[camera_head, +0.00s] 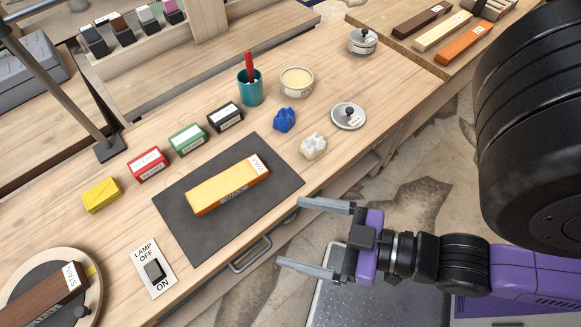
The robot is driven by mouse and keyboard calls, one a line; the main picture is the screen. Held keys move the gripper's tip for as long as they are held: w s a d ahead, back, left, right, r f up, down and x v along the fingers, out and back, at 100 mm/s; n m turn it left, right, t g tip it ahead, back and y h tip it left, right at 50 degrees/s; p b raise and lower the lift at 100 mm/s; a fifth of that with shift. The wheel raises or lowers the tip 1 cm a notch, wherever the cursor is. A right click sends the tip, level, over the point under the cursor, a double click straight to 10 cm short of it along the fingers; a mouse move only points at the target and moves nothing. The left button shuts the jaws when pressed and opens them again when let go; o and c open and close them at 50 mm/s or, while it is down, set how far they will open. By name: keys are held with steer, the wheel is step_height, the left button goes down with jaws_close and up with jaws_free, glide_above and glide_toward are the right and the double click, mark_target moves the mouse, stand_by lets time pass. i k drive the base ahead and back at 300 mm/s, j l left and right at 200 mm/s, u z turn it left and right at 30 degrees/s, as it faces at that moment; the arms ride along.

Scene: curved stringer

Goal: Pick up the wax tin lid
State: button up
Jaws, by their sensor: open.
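The wax tin lid (348,115) is a round grey metal disc with a dark knob and a small white label. It lies flat on the wooden bench toward the right edge. The open wax tin (297,82), with pale yellow contents, stands behind and left of it. A second tin with a similar knobbed lid on (362,41) stands farther back. My gripper (301,236) is open and empty, with its fingers pointing left near the bench's front edge. It is well in front of the lid and apart from it.
A white lump (313,146) and a blue lump (285,120) lie near the lid. A teal cup (250,88) holds a red tool. A dark mat (278,195) carries an orange-yellow block. A drawer handle (250,254) juts from the bench front. Bench right of the lid is clear.

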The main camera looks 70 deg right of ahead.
mark_target(349, 115)
steer(key=z, duration=1.35)
steer(key=k+z, duration=0.2)
steer(key=k, duration=0.3)
